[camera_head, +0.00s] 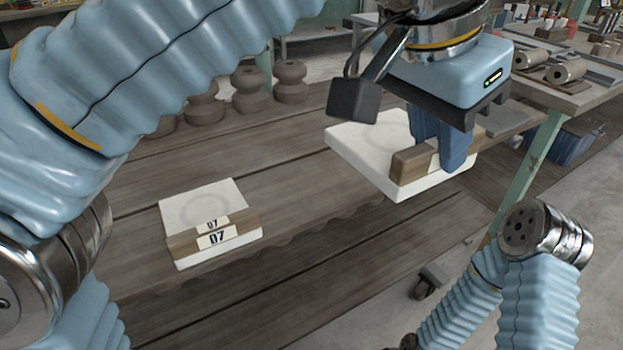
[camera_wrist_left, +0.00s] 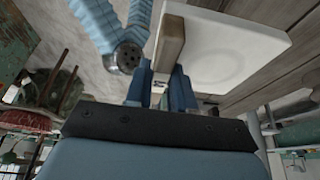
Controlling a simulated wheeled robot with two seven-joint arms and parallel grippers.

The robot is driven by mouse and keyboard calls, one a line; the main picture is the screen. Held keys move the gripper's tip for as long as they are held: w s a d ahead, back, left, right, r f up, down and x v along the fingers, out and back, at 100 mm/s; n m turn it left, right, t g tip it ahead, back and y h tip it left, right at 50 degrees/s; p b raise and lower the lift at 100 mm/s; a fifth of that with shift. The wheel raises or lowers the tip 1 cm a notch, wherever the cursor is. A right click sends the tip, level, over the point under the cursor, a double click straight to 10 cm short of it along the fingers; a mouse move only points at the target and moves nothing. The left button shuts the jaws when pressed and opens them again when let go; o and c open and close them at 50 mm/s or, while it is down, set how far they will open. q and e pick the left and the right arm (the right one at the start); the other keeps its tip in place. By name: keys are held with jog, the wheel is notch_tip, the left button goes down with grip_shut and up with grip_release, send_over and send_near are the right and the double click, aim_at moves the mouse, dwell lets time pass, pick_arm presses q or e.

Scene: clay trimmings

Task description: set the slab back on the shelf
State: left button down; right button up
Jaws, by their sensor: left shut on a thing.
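The slab (camera_head: 362,146) is a flat white square with a faint ring on top and a brown wooden strip (camera_head: 408,165) along one edge. My left gripper (camera_head: 441,158) is shut on this strip, with its blue fingers either side, and partly covers a pale label. The slab is at the right part of the plank shelf (camera_head: 300,195); I cannot tell whether it touches the planks. In the left wrist view the slab (camera_wrist_left: 225,50) and its strip (camera_wrist_left: 170,42) extend beyond the fingers. My right gripper is out of view; only part of my right arm shows at lower right.
A similar white slab (camera_head: 198,205) with a wooden front and "07" labels lies on the shelf at left. Several brown spool-shaped clay pieces (camera_head: 252,88) stand behind it. A table (camera_head: 570,95) with rollers is at upper right. The planks between the slabs are clear.

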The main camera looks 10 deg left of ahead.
aim_at(373, 133)
pick_arm(q)
jog(key=w+a+f, duration=0.1)
jog(key=w, duration=0.1)
jog(key=w+a+f+b, duration=0.1)
jog(key=w+a, duration=0.1)
jog(key=w+a+f+b, duration=0.1)
jog(key=w+a+f, duration=0.1)
jog(key=shift+w+a, duration=0.15)
jog(key=shift+a, duration=0.05)
jog(key=w+a+f, duration=0.1)
jog(key=w+a+f+b, duration=0.1)
jog(key=f, duration=0.1)
jog(key=w+a+f, duration=0.1)
jog(key=f, duration=0.1)
jog(key=shift+w+f+b, duration=0.15)
jog(key=shift+w+b, duration=0.2)
jog(key=shift+w+a+f+b, duration=0.15)
jog(key=shift+f+b, duration=0.15)
jog(key=shift+f, duration=0.65)
jog(key=shift+w+a+f+b, duration=0.1)
jog(key=shift+f+b, duration=0.15)
jog(key=shift+f, duration=0.65)
jog(key=c, duration=1)
grip_release()
jog(key=shift+o, duration=0.2)
jog(key=p+v, duration=0.3)
jog(key=v, duration=0.9)
